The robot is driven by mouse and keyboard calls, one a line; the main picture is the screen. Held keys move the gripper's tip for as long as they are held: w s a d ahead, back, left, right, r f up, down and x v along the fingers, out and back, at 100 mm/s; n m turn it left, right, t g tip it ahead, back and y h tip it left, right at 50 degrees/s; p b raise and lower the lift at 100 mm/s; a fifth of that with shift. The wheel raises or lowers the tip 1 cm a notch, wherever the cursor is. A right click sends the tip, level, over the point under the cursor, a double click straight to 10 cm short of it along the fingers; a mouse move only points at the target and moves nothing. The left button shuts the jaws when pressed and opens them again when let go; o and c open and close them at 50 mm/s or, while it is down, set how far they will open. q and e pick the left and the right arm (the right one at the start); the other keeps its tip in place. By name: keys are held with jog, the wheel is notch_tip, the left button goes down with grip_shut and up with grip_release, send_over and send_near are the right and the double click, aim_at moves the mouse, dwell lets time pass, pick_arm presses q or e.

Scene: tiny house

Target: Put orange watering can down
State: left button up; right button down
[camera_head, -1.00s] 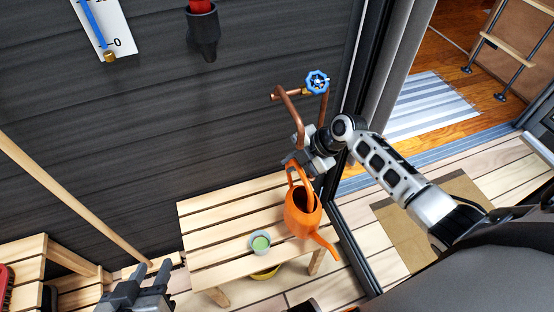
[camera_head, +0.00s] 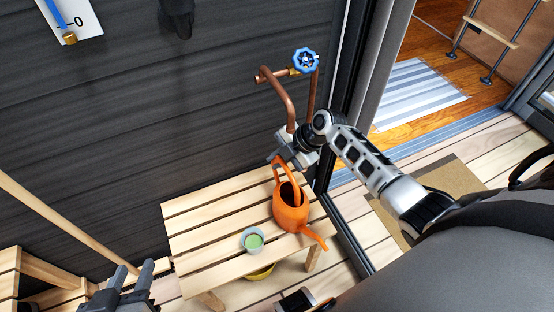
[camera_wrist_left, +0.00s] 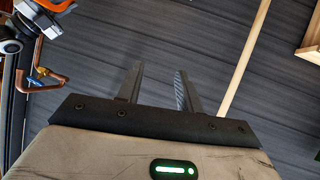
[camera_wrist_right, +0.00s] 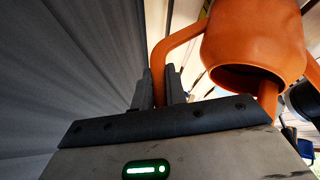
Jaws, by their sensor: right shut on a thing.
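The orange watering can (camera_head: 290,214) is upright at the right end of the slatted wooden bench (camera_head: 200,222), its spout pointing to the lower right. I cannot tell whether its base touches the slats. My right gripper (camera_head: 279,165) is shut on the can's handle. In the right wrist view the handle runs between the fingers (camera_wrist_right: 160,88), with the can body (camera_wrist_right: 258,40) to the right. My left gripper (camera_head: 132,275) is open and empty at the lower left, away from the bench. Its fingers stand apart in the left wrist view (camera_wrist_left: 158,90).
A small cup with green contents (camera_head: 252,239) stands on the bench left of the can. A copper pipe with a blue valve (camera_head: 306,61) is on the dark wall behind. A wooden pole (camera_head: 60,222) leans at the left. A yellow dish (camera_head: 260,273) is under the bench.

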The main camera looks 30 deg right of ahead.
jog(key=c, duration=1.4)
grip_release()
jog(key=shift+c, duration=0.2)
pick_arm(q)
jog(key=shift+s+f, duration=0.1)
pick_arm(e)
jog(key=shift+o, duration=0.2)
